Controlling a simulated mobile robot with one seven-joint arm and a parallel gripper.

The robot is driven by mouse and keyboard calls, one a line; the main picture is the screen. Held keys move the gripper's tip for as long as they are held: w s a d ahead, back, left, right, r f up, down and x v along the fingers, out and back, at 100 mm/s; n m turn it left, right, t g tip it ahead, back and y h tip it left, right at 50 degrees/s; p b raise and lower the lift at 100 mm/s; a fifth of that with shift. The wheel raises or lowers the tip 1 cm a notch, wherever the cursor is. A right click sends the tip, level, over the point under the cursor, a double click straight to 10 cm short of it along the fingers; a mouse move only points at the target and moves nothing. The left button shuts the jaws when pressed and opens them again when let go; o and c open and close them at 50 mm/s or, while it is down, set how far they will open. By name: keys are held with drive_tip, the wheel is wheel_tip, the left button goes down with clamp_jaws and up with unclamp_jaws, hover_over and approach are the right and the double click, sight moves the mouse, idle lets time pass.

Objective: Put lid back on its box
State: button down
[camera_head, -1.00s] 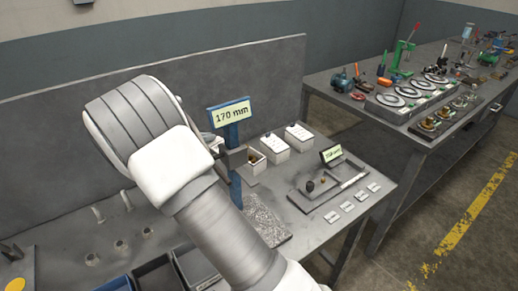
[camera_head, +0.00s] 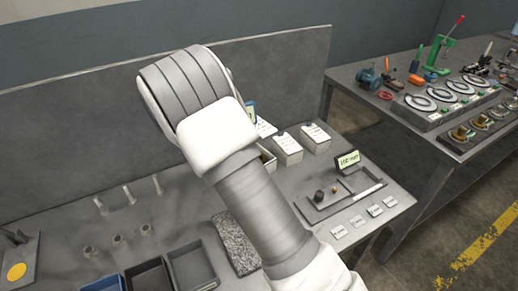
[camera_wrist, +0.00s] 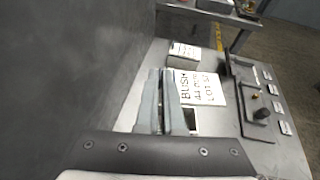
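A white lid with a printed label (camera_wrist: 203,88) is at my gripper (camera_wrist: 167,102) in the wrist view. The two grey-blue fingers are close together at its left edge and appear shut on it; the grip itself is hidden. Part of the lid (camera_head: 265,128) shows beside my wrist in the head view, where my arm hides the fingers. An open white box (camera_head: 268,160) stands on the bench, partly behind my arm. Its pale rim and dark inside (camera_wrist: 193,121) show below the lid in the wrist view. The lid is apart from the box's rim.
Two closed, labelled boxes (camera_head: 287,147) (camera_head: 317,139) stand right of the open box. Dark bins (camera_head: 192,268) are at the front. A back panel (camera_head: 90,130) rises behind the bench.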

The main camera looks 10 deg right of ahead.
wheel_tip(320, 180, down, 10)
drive_tip(key=shift+r+b, duration=0.15)
drive_tip(key=shift+b, duration=0.5)
drive_tip(key=shift+f+b, duration=0.35)
drive_tip(key=shift+f, duration=0.25)
drive_tip(key=c, duration=1)
unclamp_jaws()
drive_tip(key=shift+c, duration=0.2)
drive_tip(key=shift+r, duration=0.1)
drive_tip(key=shift+r+p, duration=0.3)
drive_tip(key=p+v, duration=0.1)
drive_tip(key=v, duration=1.1)
drive_tip(key=shift+r, duration=0.35)
drive_tip(key=shift+a, duration=0.1)
